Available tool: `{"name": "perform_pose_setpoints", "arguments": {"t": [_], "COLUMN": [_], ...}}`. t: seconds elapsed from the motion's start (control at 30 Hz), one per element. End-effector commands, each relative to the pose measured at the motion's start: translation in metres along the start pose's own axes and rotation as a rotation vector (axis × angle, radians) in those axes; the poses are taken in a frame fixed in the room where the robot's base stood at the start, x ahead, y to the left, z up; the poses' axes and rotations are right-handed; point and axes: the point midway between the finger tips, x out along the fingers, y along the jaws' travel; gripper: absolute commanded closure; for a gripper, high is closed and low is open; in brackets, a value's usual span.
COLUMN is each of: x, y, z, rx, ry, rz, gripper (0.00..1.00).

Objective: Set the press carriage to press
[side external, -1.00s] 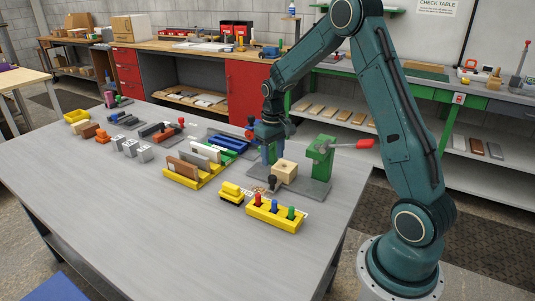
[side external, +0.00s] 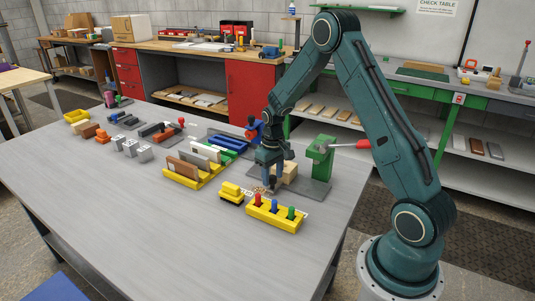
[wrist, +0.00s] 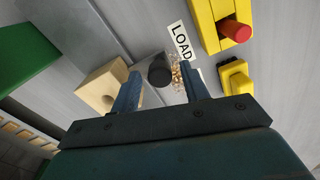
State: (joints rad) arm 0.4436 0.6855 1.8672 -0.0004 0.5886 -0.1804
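The press is a green upright (side external: 320,155) with a red-ended lever on a grey base plate (side external: 312,188). A pale wooden block (side external: 290,171) with a hole in it sits in front of the upright; it also shows in the wrist view (wrist: 98,88). A black round knob (wrist: 159,73) stands beside the block, near a white LOAD label (wrist: 180,41). My gripper (side external: 271,187) is low at the knob and hides most of it in the side view. In the wrist view its fingers are apart, one on each side of the knob; contact is not clear.
A yellow rack (side external: 274,217) with red, blue and green pegs and a small yellow block (side external: 231,190) stand close in front. A yellow rack with boards (side external: 187,177) is to the left. The table's front left is clear.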

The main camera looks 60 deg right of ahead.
Motion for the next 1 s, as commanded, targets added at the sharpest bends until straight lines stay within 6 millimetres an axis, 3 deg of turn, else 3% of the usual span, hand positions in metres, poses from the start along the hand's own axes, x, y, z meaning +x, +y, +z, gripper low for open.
{"name": "perform_pose_setpoints", "arguments": {"t": [0.03, 0.2, 0.47, 0.8, 1.0], "x": [0.0, 0.0, -0.001, -0.001, -0.001], "y": [0.0, 0.0, 0.001, 0.01, 0.01], "z": [0.0, 0.0, 0.004, 0.034, 0.037], "rx": [0.0, 0.0, 0.0, -0.001, -0.003], "ry": [0.0, 0.0, -0.001, 0.0, -0.001], "rz": [0.0, 0.0, -0.001, 0.0, 0.0], "gripper": [0.66, 0.99, 1.0, 1.0, 1.0]}}
